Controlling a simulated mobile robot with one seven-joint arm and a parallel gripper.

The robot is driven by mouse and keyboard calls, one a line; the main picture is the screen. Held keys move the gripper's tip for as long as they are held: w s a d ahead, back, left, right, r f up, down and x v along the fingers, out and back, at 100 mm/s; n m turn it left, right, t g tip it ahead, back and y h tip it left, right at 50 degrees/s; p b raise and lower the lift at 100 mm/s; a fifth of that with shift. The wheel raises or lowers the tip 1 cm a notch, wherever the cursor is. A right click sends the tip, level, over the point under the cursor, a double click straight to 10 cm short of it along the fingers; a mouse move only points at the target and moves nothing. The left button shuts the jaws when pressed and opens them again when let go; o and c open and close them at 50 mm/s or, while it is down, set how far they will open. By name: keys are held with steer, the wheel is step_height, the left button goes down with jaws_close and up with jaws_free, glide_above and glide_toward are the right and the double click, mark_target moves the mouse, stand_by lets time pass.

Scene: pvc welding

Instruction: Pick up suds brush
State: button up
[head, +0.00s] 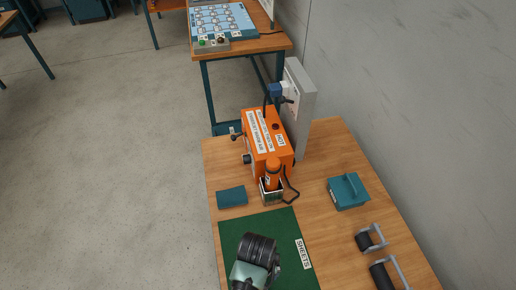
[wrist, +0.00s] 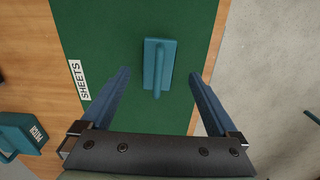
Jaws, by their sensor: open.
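A teal rectangular block with a bar handle (wrist: 158,65), which looks like the suds brush, lies on the green mat (wrist: 110,40) in the wrist view. I see no bristles from above. My gripper (wrist: 160,88) is open and empty, with its two blue fingers apart on either side of the block's near end in the picture. I cannot tell the height between them. In the head view my gripper (head: 254,270) is over the mat (head: 290,225) and hides the block.
A labelled teal block with a handle (head: 348,190) stands right of the mat. A flat teal pad (head: 231,197) lies at the table's left edge. An orange machine (head: 268,143) stands behind the mat. Two grey-framed rollers (head: 372,238) lie at the right. A grey wall borders the right side.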

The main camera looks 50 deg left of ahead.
steer(key=shift+w+a+f, duration=0.1)
steer(key=shift+w+f, duration=0.05)
steer(key=shift+f, duration=1.3)
steer(key=shift+w+a+f, duration=0.1)
steer(key=shift+f, duration=1.35)
steer(key=c, duration=1.5)
steer(key=shift+r, duration=0.1)
step_height(320, 180, up, 10)
steer(key=shift+f, duration=0.1)
steer(key=o, duration=0.9)
steer(key=c, duration=0.7)
